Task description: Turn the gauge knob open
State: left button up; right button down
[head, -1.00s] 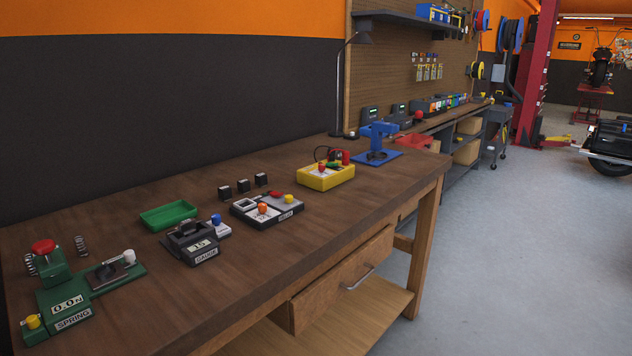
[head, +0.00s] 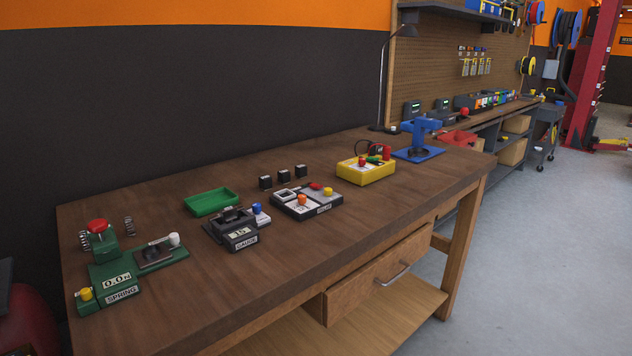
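The gauge (head: 231,230) is a dark grey box on the wooden workbench (head: 200,301), with a label reading GAUGE and a small display that seems to read 15. A small white block with a blue knob (head: 256,208) sits against its right side. A dark raised part is on top of the gauge; its details are too small to tell. Neither of my grippers is in the head view.
The green SPRING device (head: 108,274) stands left of the gauge, with a green tray (head: 211,202) behind. A dark panel with orange and yellow knobs (head: 308,201), a yellow box (head: 365,173) and a blue stand (head: 417,153) are to the right. Grey floor (head: 500,285) in front is clear.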

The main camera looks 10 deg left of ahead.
aim_at(255, 207)
jog(key=i+l+u, duration=0.15)
jog(key=u, duration=0.2)
jog(key=i+l+u, duration=0.25)
jog(key=u, duration=0.15)
jog(key=i+l+u, duration=0.15)
jog(key=u, duration=0.2)
jog(key=l, duration=0.1)
